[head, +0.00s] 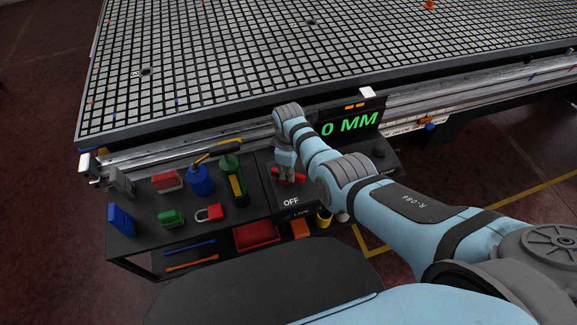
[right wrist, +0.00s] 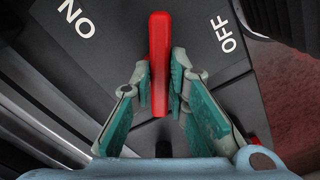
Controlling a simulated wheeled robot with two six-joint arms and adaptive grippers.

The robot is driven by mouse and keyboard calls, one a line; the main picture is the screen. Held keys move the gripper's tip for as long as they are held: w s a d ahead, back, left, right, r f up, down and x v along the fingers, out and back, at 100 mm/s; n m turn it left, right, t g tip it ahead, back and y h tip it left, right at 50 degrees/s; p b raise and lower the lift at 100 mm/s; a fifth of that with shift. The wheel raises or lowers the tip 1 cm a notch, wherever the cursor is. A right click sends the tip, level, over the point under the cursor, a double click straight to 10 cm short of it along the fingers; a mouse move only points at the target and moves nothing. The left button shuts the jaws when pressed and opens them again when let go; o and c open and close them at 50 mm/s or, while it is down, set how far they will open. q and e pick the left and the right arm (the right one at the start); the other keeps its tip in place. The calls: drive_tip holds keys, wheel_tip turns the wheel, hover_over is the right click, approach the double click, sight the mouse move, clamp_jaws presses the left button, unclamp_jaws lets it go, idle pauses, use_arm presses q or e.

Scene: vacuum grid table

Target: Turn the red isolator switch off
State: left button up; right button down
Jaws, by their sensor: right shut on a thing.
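The red isolator switch (head: 300,178) sits on the dark panel beside the OFF label, partly hidden under my right gripper (head: 287,176). In the right wrist view its red handle (right wrist: 159,45) stands lengthwise between the fingers of my right gripper (right wrist: 160,85). The fingers are shut on the handle from both sides. The handle lies between the ON label (right wrist: 76,18) at upper left and the OFF label (right wrist: 223,34) at upper right. My left gripper is not in view.
A display (head: 350,122) reading "0 MM" stands behind the panel. To the left, a dark shelf (head: 140,243) holds a red padlock (head: 209,213), a blue can (head: 200,181), a green-and-black tool (head: 234,180) and colored blocks. The grid table (head: 240,65) lies behind.

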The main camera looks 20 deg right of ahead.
drive_tip(key=m, duration=0.3)
drive_tip(key=m+p, duration=0.1)
drive_tip(key=m, duration=0.2)
drive_tip(key=shift+s+a+m, duration=0.15)
drive_tip(key=shift+a+m, duration=0.05)
drive_tip(key=shift+m, duration=0.1)
drive_tip(key=m, duration=0.4)
drive_tip(key=shift+a+m, duration=0.2)
drive_tip(key=shift+m, duration=0.1)
drive_tip(key=c, duration=1.6)
unclamp_jaws()
drive_tip(key=shift+o, duration=0.2)
wheel_tip(320, 180, up, 12)
